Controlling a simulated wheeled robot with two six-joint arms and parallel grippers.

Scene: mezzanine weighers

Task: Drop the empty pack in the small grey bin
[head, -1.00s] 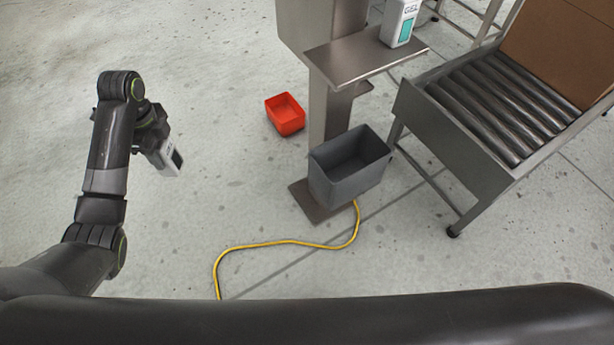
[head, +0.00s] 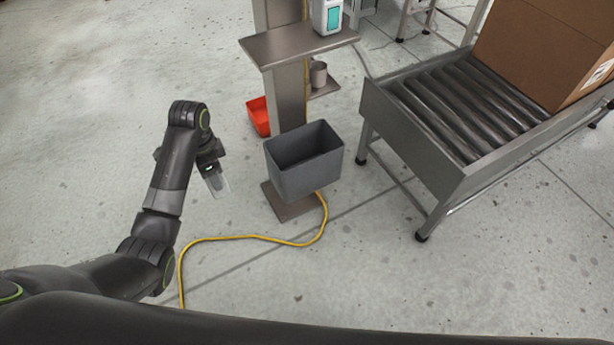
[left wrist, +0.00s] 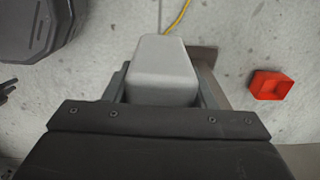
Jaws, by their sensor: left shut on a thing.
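My left gripper (head: 211,170) is shut on a pale grey-white pack (head: 218,184), which hangs below it. In the left wrist view the pack (left wrist: 162,66) sits between the two fingers of the gripper (left wrist: 163,88). The small grey bin (head: 292,177) is open-topped and mounted low on a metal post, to the right of the pack in the head view. The pack is apart from the bin in the picture. I cannot make out the bin in the left wrist view. My right gripper is out of view.
A red bin (head: 259,117) is on the floor behind the post. A shelf (head: 298,43) with a gel bottle (head: 327,16) juts above the grey bin. A roller conveyor (head: 420,150) bearing a cardboard box (head: 545,50) stands right. A yellow cable (head: 250,238) crosses the floor.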

